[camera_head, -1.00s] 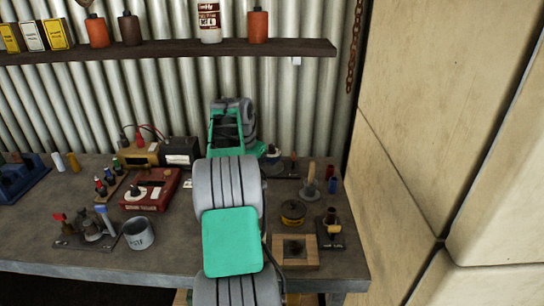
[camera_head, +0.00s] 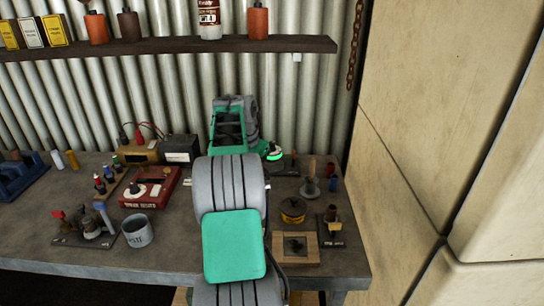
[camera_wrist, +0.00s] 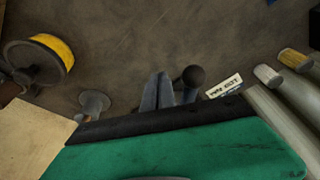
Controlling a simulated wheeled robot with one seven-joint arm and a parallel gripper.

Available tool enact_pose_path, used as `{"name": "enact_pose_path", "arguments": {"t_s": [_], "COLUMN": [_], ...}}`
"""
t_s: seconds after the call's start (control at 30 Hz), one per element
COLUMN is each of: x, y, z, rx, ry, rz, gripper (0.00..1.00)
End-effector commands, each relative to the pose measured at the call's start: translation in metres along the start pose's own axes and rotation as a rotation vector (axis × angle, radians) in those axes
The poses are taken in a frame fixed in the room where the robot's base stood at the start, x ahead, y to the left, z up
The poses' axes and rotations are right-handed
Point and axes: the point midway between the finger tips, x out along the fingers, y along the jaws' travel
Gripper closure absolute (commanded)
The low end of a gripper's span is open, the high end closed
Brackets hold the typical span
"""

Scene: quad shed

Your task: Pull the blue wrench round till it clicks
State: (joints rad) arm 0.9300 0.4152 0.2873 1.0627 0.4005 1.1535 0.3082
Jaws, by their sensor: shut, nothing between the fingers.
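My gripper (camera_wrist: 158,92) shows in the wrist view as two blue-grey fingers together, with nothing between them. A dark ball knob (camera_wrist: 193,76) is just right of the fingertips; I cannot tell whether they touch. In the head view my arm hides the gripper. I cannot surely pick out the blue wrench. A pale blue handle (camera_head: 105,217) stands on a small fixture at the bench's left front, well away from my arm. A small round part (camera_head: 274,154) with a bright green ring shows just right of my arm's far end.
On the bench (camera_head: 185,235), a grey cup (camera_head: 137,231) and a red box (camera_head: 152,187) stand left of my arm. A shelf (camera_head: 160,49) crosses above; a pale wall (camera_head: 440,120) closes the right side.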

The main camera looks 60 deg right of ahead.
Motion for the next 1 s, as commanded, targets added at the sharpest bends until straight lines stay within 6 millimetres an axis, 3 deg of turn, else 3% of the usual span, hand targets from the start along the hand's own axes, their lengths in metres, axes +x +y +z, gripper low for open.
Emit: {"name": "enact_pose_path", "arguments": {"t_s": [0.7, 1.0], "x": [-0.085, -0.086], "y": [0.0, 0.0], "z": [-0.022, -0.022], "rx": [0.001, 0.001], "ry": [0.0, 0.0], "rz": [0.0, 0.0], "gripper": [1.0, 1.0]}}
